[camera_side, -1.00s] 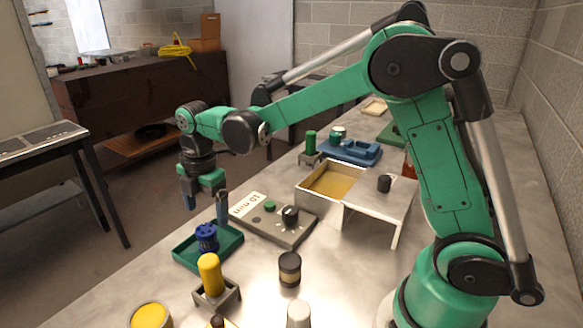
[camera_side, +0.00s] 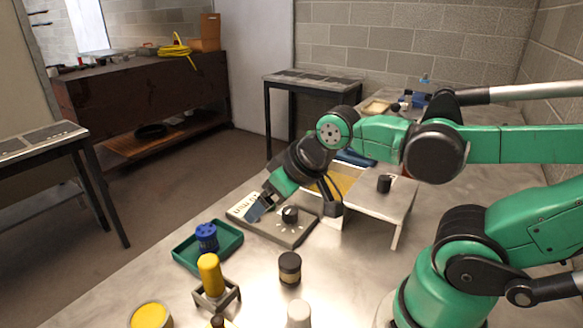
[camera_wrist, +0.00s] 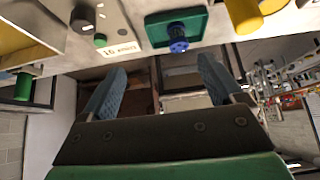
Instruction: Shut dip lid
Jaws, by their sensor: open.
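The dip box is a pale open tray with a yellow inside (camera_side: 343,177), at mid-picture in the side view, partly hidden behind my gripper. Its pale lid (camera_side: 375,210) lies folded out flat to the right of the box, with a black knob (camera_side: 384,183) on top. The lid is open. In the wrist view the yellow box inside (camera_wrist: 18,40) shows at the upper left; I cannot make out the lid there. My gripper (camera_side: 296,206) is open and empty, tilted, above the control panel and left of the lid. Its two blue-padded fingers (camera_wrist: 162,88) stand wide apart in the wrist view.
A grey control panel (camera_side: 268,229) with a dial lies under my gripper. A green tray (camera_side: 220,255) with a blue knob, a yellow cylinder (camera_side: 209,275) in a holder and a dark jar (camera_side: 290,268) stand in front. Bare bench shows right of the jar.

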